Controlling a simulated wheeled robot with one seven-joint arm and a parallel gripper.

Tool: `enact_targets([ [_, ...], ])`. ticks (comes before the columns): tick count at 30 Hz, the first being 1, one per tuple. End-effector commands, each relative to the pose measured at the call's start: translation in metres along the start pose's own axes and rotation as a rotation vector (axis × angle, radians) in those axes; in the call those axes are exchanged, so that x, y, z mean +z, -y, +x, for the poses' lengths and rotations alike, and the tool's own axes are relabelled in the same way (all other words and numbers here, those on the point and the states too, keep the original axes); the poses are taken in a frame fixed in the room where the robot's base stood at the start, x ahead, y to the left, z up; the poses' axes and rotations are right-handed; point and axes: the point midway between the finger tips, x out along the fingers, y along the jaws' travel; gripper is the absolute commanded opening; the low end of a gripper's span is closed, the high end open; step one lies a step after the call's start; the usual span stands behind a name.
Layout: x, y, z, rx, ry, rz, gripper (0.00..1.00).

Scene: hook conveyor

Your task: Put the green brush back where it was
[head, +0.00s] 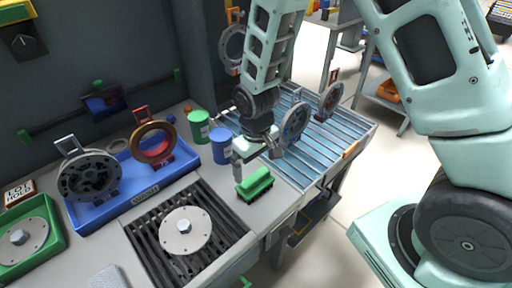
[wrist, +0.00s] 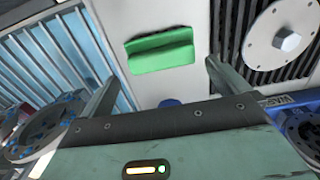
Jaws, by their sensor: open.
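The green brush (head: 255,183) lies on the grey bench top, between the roller conveyor and the slotted grate. My gripper (head: 258,158) is open and empty, just behind and above the brush in the head view. In the wrist view the green brush (wrist: 160,50) lies beyond the fingertips of my gripper (wrist: 161,74), roughly in line with the gap between them. It does not appear to be between the fingers. The pictures do not mark where the brush was before.
A blue can (head: 221,146) and a green can (head: 199,126) stand left of my gripper. The roller conveyor (head: 335,140) carries hooked discs close to its right. A blue tray (head: 140,187) and a slotted grate (head: 225,225) with a metal disc lie left. Bare bench surrounds the brush.

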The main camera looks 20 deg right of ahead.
Motion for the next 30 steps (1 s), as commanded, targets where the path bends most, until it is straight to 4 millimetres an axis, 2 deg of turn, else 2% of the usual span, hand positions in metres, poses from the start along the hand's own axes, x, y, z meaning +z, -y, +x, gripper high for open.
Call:
enact_targets([
  [3, -0.001, 0.000, -0.024, 0.000, -0.006, 0.000, 1.00],
  [9, -0.001, 0.000, -0.056, 0.000, -0.004, 0.001, 1.00],
  [14, 0.000, 0.000, -0.071, 0.000, -0.002, 0.001, 1.00],
  [17, 0.004, 0.008, -0.081, -0.008, -0.003, -0.012, 1.00],
  [20, 0.021, 0.033, -0.101, -0.032, -0.010, -0.057, 1.00],
  [25, 0.080, 0.087, -0.144, -0.068, -0.019, -0.189, 1.00],
  [30, 0.139, 0.115, -0.167, -0.059, -0.020, -0.304, 1.00],
])
